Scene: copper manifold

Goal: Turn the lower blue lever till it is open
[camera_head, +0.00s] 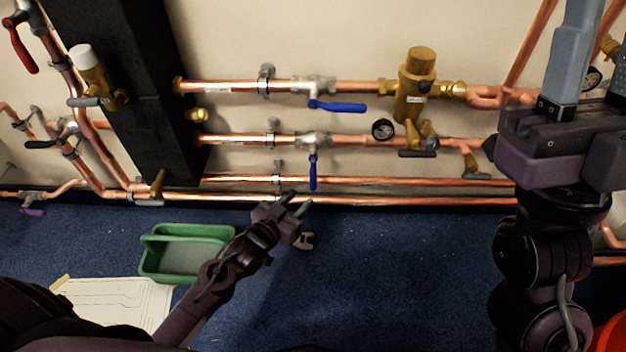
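The lower blue lever (313,171) hangs straight down from its valve (313,139), crosswise to the copper pipe (240,139) that runs along the wall. My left gripper (297,201) is just below and slightly left of the lever's lower end in the picture. Its two dark fingers show a gap with nothing between them. It looks apart from the lever, though the depth is hard to judge. My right gripper (575,60) is raised large at the upper right, far from the lever. Its fingertips run out of the picture, so its opening is unclear.
Another blue lever (338,106) lies nearly along the upper pipe. A brass valve (415,88) and a round gauge (383,129) are to the right. A green crate (150,262) and a paper sheet (120,300) lie on the blue floor. Lower pipes (400,200) run behind my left gripper.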

